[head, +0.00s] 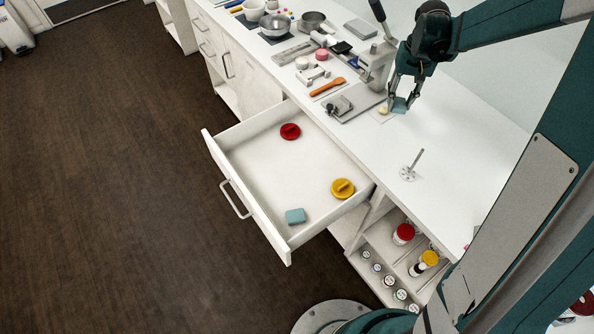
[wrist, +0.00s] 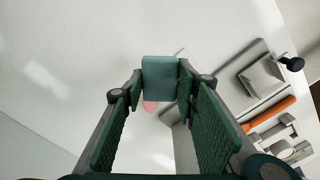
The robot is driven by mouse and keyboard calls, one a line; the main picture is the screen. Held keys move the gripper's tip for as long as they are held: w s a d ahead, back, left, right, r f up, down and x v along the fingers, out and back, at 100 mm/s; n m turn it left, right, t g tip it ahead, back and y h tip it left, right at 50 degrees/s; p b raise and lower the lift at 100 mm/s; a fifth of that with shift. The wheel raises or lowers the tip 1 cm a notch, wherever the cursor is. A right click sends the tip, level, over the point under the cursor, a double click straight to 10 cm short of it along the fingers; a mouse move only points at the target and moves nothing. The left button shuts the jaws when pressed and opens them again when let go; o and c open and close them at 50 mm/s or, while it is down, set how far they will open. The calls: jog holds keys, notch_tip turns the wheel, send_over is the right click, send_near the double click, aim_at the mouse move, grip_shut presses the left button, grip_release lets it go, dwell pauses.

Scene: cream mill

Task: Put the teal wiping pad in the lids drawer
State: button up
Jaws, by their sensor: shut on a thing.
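My gripper (head: 401,92) is over the counter near the lever press, shut on a teal pad (head: 399,105). In the wrist view the teal pad (wrist: 160,78) sits between the two fingertips (wrist: 158,88). The pad appears just above the counter; its exact height is hard to tell. The drawer (head: 258,150) below the counter is pulled open.
A small white stand with a rod (head: 408,173) is on the counter to the right. The drawer's middle is clear.

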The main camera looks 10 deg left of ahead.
jog(key=shift+s+a+r+m+p, duration=0.15)
jog(key=shift+a+r+m+p, duration=0.1)
jog(key=shift+a, duration=0.45)
jog(key=shift+s+a+r+m+p, duration=0.15)
jog(key=shift+a+m, duration=0.1)
jog(key=shift+a, duration=0.4)
jog(key=s+a+f+m, duration=0.15)
jog(key=a+m, duration=0.25)
jog(key=a, duration=0.9)
jog(key=s+a+m, duration=0.3)
jog(key=a+m, duration=0.2)
jog(key=a, duration=0.7)
jog(key=m+b, duration=0.8)
jog(key=b, duration=0.1)
send_over(286, 157)
notch_tip(286, 157, down, 13)
jog(key=shift+a, duration=0.1)
jog(key=shift+f, duration=0.1)
jog(key=shift+f+b, duration=0.5)
jog(key=shift+f, duration=2.55)
